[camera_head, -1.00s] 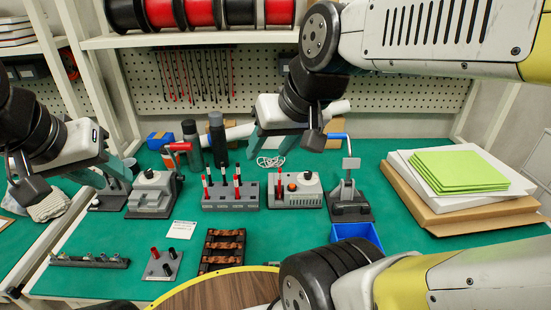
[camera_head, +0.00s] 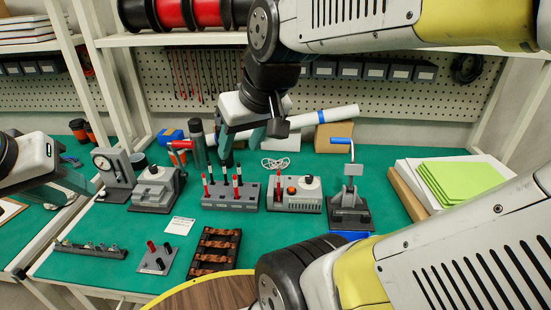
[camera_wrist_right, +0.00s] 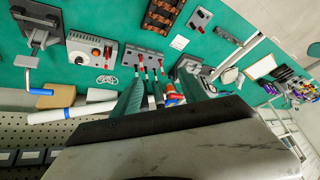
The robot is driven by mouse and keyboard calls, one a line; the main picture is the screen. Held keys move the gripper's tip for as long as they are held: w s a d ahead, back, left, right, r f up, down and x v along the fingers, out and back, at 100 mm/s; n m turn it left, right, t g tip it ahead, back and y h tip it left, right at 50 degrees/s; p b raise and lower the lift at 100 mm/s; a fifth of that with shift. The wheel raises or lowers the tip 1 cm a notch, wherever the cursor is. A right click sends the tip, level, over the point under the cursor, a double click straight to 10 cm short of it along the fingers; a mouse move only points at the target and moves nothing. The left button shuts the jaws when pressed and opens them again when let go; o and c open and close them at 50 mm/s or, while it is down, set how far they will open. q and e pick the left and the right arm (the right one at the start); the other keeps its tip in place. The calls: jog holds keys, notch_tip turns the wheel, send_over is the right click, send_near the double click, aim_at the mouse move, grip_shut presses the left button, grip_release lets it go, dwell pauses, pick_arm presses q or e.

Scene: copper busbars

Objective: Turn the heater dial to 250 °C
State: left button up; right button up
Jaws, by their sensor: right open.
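The heater (camera_head: 292,202) is a light grey box on the green bench, with a black dial (camera_head: 309,182) on top, an orange-red button and a red-tipped upright piece beside it. It also shows in the right wrist view (camera_wrist_right: 82,46). The dial's scale is too small to read. My right gripper (camera_head: 241,150) is open and empty, above and behind the rack of red-and-white pens, left of the heater. Its two teal fingers stand apart in the right wrist view (camera_wrist_right: 163,88). My left gripper (camera_head: 75,185) is at the left edge, away from the heater; its opening is unclear.
The pen rack (camera_head: 230,200) stands just left of the heater and a lever press (camera_head: 351,195) just right. A grey device (camera_head: 155,188) stands further left. Dark bottles stand behind the rack. A copper-bar tray (camera_head: 215,250) lies in front. My arm fills the lower right.

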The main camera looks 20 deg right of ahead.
jog(key=w, duration=0.1)
jog(key=n+g+h, duration=0.2)
jog(key=n+g, duration=0.4)
jog(key=n, duration=1)
send_over(309, 176)
notch_tip(309, 176, down, 23)
jog(key=shift+w+a+f, duration=0.1)
jog(key=shift+f, duration=0.4)
notch_tip(309, 176, down, 7)
jog(key=shift+f, duration=0.15)
grip_shut()
